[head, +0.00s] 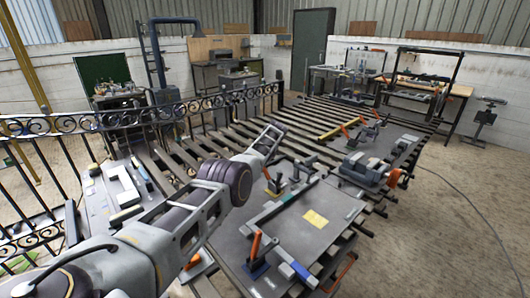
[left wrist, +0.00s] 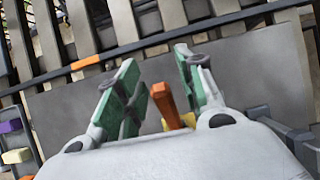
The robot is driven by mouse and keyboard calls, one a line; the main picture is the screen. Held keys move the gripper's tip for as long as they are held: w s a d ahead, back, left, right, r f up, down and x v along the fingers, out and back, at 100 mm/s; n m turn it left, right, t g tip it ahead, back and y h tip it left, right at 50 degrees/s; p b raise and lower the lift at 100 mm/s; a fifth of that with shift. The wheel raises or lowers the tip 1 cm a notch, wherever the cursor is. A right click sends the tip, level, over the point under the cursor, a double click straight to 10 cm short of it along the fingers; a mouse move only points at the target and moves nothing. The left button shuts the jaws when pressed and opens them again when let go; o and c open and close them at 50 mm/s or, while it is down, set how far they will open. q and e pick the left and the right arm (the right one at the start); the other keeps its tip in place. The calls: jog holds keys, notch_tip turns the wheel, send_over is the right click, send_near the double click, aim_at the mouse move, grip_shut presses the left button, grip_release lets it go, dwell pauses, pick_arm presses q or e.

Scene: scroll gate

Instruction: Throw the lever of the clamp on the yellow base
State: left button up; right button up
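The clamp with the yellow base (left wrist: 188,119) is in the left wrist view, and its orange lever (left wrist: 166,106) stands up beyond it, between my fingers in the picture. Most of the base is hidden behind my gripper housing. My left gripper (left wrist: 152,72) is open, with green-padded fingers on either side of the lever; I cannot tell whether they touch it. In the head view my left gripper (head: 271,140) reaches over the far side of the grey work plate. My right gripper is not in view.
A clamp on a blue base (head: 256,268) stands at the near edge of the plate (head: 322,205). A grey vise (head: 365,168) sits to the right. A black scroll gate (head: 150,120) runs along the left. The plate around the yellow label (head: 316,218) is mostly clear.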

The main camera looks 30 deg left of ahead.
aim_at(267, 173)
pick_arm(q)
jog(key=shift+d+r, duration=0.1)
jog(key=shift+r, duration=0.1)
jog(key=v, duration=1.1)
dwell(0.6)
jog(key=shift+r, duration=0.1)
jog(key=shift+d, duration=0.1)
dwell(0.4)
